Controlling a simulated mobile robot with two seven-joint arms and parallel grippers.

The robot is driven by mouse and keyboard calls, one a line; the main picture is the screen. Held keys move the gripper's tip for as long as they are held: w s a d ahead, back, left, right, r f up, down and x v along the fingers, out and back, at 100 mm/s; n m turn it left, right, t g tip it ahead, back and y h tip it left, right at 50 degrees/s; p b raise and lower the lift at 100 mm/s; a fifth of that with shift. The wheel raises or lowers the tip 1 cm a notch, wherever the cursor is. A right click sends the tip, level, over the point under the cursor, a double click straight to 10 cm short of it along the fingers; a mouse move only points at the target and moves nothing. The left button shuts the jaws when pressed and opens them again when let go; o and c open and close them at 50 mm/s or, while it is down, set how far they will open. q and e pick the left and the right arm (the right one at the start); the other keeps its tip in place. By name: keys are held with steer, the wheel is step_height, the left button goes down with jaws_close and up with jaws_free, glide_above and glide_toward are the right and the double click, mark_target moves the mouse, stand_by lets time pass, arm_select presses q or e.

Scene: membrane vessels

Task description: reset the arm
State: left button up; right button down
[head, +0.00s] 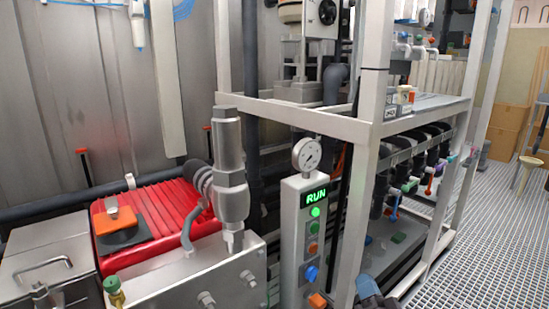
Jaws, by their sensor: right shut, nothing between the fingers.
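My right gripper (370,288) shows only in part at the bottom edge, right of the control post. It is shut, with nothing visible in it. Most of it and its arm are cut off by the frame. My left gripper is not in view. The grey control post (305,240) carries a lit green RUN display (316,197), a green lamp (315,212), and blue and orange controls below. A round pressure gauge (307,154) sits on top of it.
A white frame rack (368,180) with pipes and coloured valves stands behind and right of the post. A red ribbed motor housing (160,225) and a steel cylinder (229,160) are at left. Open grating floor (480,215) lies at far right.

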arm_select(q)
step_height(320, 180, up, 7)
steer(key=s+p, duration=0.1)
steer(key=p, duration=0.8)
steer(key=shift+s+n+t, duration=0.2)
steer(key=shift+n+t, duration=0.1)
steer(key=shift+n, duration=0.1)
arm_select(e)
steer(key=s+d+f+n+g+h, duration=0.1)
steer(key=s+d+f+n+g, duration=0.1)
steer(key=s, duration=1.1)
steer(key=s+d+f+n+g+h, duration=0.2)
steer(key=s+f+g, duration=0.2)
steer(key=s, duration=0.8)
steer(key=s+d+f+n+g+h, duration=0.2)
steer(key=s+g, duration=0.3)
steer(key=s, duration=0.8)
steer(key=shift+s+d+f+n, duration=0.3)
steer(key=shift+f, duration=0.25)
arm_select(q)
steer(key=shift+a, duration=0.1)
